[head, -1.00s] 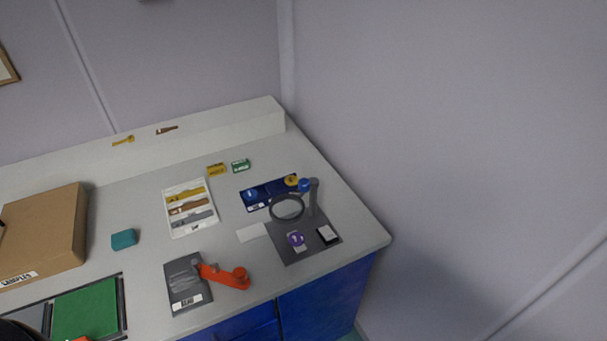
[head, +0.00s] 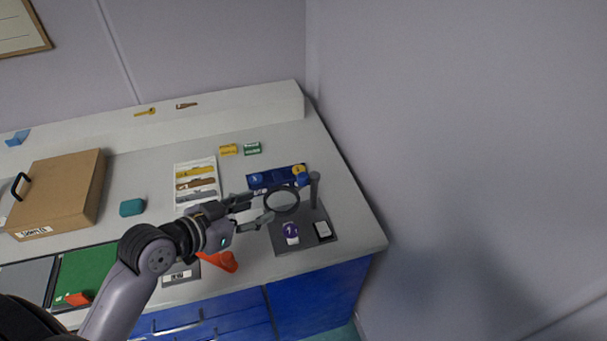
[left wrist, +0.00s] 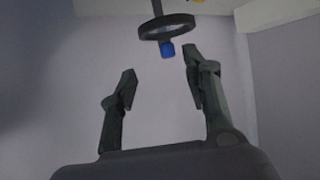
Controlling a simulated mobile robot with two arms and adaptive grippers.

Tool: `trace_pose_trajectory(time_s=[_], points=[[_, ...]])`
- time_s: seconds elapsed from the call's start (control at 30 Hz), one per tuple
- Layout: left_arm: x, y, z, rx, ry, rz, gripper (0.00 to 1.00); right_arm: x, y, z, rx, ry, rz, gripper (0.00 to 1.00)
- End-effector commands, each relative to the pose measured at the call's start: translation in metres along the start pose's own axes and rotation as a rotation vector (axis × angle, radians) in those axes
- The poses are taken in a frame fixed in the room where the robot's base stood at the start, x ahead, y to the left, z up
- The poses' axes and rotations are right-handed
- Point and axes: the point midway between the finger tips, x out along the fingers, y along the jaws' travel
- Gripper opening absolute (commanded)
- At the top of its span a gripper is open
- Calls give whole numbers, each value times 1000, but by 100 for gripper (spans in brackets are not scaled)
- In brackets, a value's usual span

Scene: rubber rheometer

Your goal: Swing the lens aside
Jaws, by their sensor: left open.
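The lens (head: 282,201) is a round magnifier in a dark ring, on an arm from a grey post (head: 314,190) with a blue knob (head: 302,181). It stands over a dark grey mat (head: 292,244) bearing a purple-topped item (head: 291,232). My left gripper (head: 258,210) is open and empty, its fingertips just left of the lens ring. In the left wrist view the ring (left wrist: 167,27) shows ahead of the open fingers (left wrist: 158,82), apart from them, with the blue knob (left wrist: 167,49) beside it. My right gripper is not in view.
A white tray of tools (head: 196,170), a blue tray (head: 277,177) and yellow (head: 228,150) and green (head: 252,148) boxes lie behind. An orange-red tool (head: 222,262) lies below my left arm. A black-and-white item (head: 323,230) sits right on the mat.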

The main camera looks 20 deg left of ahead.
Motion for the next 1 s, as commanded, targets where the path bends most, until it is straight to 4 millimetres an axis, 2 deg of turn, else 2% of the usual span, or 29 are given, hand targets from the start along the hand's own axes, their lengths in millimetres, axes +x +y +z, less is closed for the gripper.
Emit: trace_pose_trajectory(time_s=[0.03, 0.1, 0.27, 0.8, 1.0], points=[[-2, -5, -12, 8, 39, 1, 44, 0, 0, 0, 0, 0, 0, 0], [-3, -8, -23, 9, 74, 5, 44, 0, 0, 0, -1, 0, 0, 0], [8, -10, -29, 6, 90, 5, 44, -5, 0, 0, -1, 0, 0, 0], [115, -8, -38, 5, 86, 7, 44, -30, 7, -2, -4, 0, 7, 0], [147, -8, -39, 5, 84, 6, 44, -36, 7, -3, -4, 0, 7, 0]])
